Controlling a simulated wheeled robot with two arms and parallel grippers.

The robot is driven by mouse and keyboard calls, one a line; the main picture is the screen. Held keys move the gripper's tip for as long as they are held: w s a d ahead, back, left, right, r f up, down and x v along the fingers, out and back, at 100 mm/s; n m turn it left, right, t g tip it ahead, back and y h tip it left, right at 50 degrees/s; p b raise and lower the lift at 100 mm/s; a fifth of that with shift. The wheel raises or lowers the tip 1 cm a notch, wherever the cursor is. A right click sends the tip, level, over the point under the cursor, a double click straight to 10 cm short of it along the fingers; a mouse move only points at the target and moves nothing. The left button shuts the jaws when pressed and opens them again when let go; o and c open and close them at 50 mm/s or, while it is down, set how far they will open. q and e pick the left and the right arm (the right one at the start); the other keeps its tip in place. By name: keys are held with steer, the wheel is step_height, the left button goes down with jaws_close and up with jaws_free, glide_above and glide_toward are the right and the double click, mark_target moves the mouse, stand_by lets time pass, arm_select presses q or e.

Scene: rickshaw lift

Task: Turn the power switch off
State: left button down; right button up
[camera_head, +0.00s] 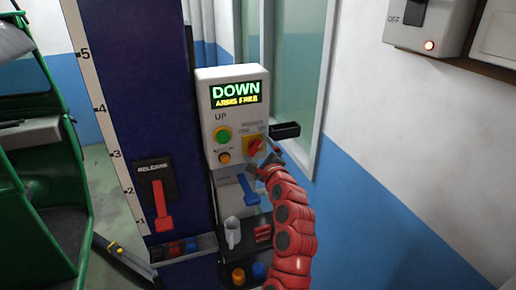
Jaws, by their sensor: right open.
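A grey control box (212,120) stands on the dark blue lift column and shows a lit "DOWN" display (236,93). A red rotary power switch (253,146) on a yellow plate sits at its lower right, with small lettering above that is hard to read. My right gripper (262,156) is open at the switch, its arm rising from below. The gripper partly covers the switch's lower right, and I cannot tell whether the fingers touch it. My left gripper is not in view.
A green button (222,135) and an orange button (224,158) sit left of the switch. A release lever (161,206) is on the column. A wall box marked "OFF" (455,12) has a lit red lamp. A green rickshaw frame (75,150) stands left.

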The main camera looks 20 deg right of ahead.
steer(key=shift+c, duration=0.2)
steer(key=c, duration=1.2)
steer(key=shift+f+n+b, duration=0.1)
steer(key=shift+n+b, duration=0.7)
steer(key=shift+b, duration=0.1)
steer(key=n+b, duration=1.2)
steer(key=b, duration=0.2)
steer(key=shift+r+n+b, duration=0.2)
steer(key=shift+n+b, duration=0.45)
steer(key=shift+r+n+b, duration=0.2)
steer(key=shift+n+b, duration=0.4)
steer(key=shift+n, duration=0.05)
